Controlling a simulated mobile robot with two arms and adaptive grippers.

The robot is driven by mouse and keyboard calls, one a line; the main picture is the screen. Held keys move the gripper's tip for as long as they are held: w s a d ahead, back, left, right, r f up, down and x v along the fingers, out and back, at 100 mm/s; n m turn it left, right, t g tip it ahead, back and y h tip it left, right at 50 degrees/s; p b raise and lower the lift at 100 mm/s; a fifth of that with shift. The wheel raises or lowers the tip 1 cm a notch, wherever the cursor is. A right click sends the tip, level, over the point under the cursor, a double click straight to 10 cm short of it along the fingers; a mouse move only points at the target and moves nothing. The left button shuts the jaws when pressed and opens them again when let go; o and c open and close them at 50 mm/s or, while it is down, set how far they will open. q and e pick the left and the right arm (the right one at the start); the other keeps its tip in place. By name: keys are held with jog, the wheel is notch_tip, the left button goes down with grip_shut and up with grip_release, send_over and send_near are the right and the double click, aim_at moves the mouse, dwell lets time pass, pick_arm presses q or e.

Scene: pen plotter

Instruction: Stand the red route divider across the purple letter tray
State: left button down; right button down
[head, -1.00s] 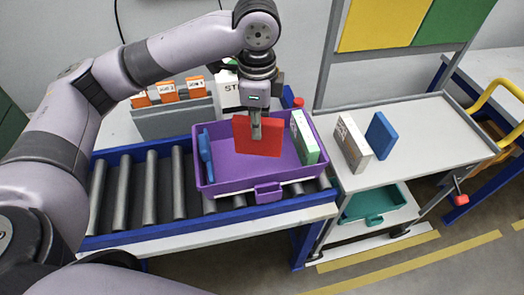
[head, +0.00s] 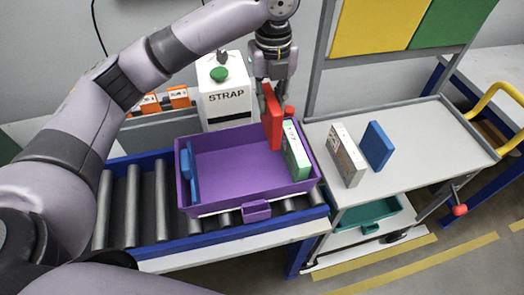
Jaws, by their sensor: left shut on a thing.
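The purple letter tray (head: 246,201) sits on the roller conveyor. My left gripper (head: 272,88) is above the tray's back right part, shut on the red route divider (head: 271,122) near its top. The divider is upright and seen almost edge-on, its broad faces turned to left and right. Its lower end is in front of the tray's back wall, just left of a green-and-white box (head: 295,152) standing at the tray's right end. I cannot tell whether the divider touches the tray floor. A blue object (head: 189,172) stands along the tray's left wall. My right gripper is not in view.
A white STRAP box with a green button (head: 219,92) stands behind the tray. A cart (head: 420,140) on the right holds a white box (head: 346,155) and a blue panel (head: 376,146). The tray's middle floor is bare.

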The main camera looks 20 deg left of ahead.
aim_at(269, 132)
pick_arm(q)
notch_tip(269, 132, down, 10)
jog(key=shift+a+p, duration=0.1)
jog(key=shift+p, duration=0.55)
notch_tip(269, 132, down, 5)
jog(key=shift+f+p, duration=0.2)
jog(key=shift+p, duration=0.15)
jog(key=shift+f, duration=0.1)
jog(key=c, duration=1.5)
grip_release()
jog(key=shift+o, duration=0.2)
notch_tip(269, 132, up, 12)
jog(key=shift+r+b, duration=0.15)
jog(key=shift+b, duration=1.05)
